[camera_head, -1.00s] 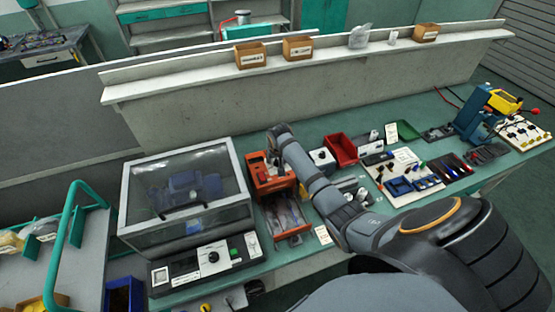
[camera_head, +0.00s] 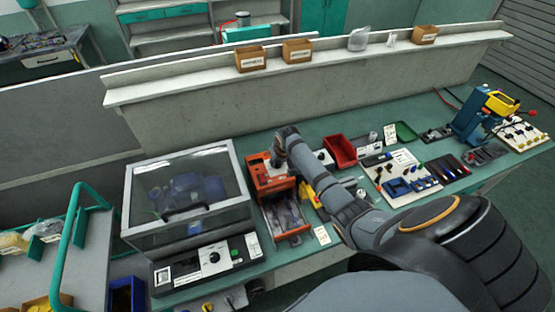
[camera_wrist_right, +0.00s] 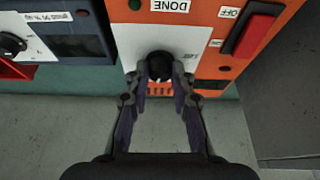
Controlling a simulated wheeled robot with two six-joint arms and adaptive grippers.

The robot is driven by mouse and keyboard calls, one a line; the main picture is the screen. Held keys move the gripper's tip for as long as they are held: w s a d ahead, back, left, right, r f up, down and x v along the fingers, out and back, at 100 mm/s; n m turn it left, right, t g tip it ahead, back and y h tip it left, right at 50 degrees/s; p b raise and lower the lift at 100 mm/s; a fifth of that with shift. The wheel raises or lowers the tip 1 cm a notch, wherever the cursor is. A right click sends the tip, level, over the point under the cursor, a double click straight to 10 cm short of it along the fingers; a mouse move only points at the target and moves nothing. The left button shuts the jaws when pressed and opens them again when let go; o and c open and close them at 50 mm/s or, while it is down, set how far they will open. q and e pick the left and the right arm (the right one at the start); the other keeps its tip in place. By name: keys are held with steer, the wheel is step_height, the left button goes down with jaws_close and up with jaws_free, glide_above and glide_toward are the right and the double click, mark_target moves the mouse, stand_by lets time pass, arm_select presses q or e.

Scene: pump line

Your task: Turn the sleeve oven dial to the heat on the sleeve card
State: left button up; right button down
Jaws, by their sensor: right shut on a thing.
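The sleeve oven (camera_head: 262,185) is an orange box on the bench, right of the clear-lidded machine. In the right wrist view its white panel (camera_wrist_right: 195,40) shows upside down, with a black round dial (camera_wrist_right: 160,64) on it. My right gripper (camera_wrist_right: 160,85) has its two fingers on either side of the dial, shut on it; the fingers hide the dial's sides. In the head view the gripper (camera_head: 277,160) is at the oven's top. A small white card (camera_head: 321,235) lies by the oven's front; I cannot read it or tell whether it is the sleeve card.
A red switch (camera_wrist_right: 252,35) marked OFF sits beside the panel. Another unit with a dial (camera_wrist_right: 12,44) is close on the left of the wrist view. The clear-lidded machine (camera_head: 185,190) stands left of the oven, a red bin (camera_head: 340,150) to its right.

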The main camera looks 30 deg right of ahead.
steer(key=shift+d+n+y, duration=0.1)
steer(key=shift+n+y, duration=0.3)
steer(key=shift+n, duration=0.5)
steer(key=n+y, duration=0.1)
steer(key=n, duration=0.1)
steer(key=shift+d+n, duration=0.1)
steer(key=shift+n, duration=0.3)
steer(key=shift+f+n+y+b, duration=0.15)
steer(key=shift+n+y+b, duration=0.35)
steer(key=shift+n, duration=0.4)
steer(key=n+b, duration=0.2)
steer(key=shift+w+d+n+g+y, duration=0.1)
steer(key=shift+n+g+y, duration=0.2)
steer(key=shift+n+y, duration=0.1)
steer(key=n+g+y+b, duration=0.1)
steer(key=n+b, duration=0.3)
steer(key=b, duration=0.1)
steer(key=n+g+y+b, duration=0.1)
steer(key=n+g+b, duration=0.1)
steer(key=n+b, duration=0.3)
steer(key=shift+w+b, duration=0.2)
steer(key=shift+b, duration=0.45)
steer(key=shift+n+g+b, duration=0.4)
steer(key=shift+n+b, duration=0.75)
steer(key=shift+n, duration=0.15)
steer(key=shift+r, duration=0.2)
steer(key=c, duration=1.1)
jaws_free()
steer(key=shift+c, duration=0.2)
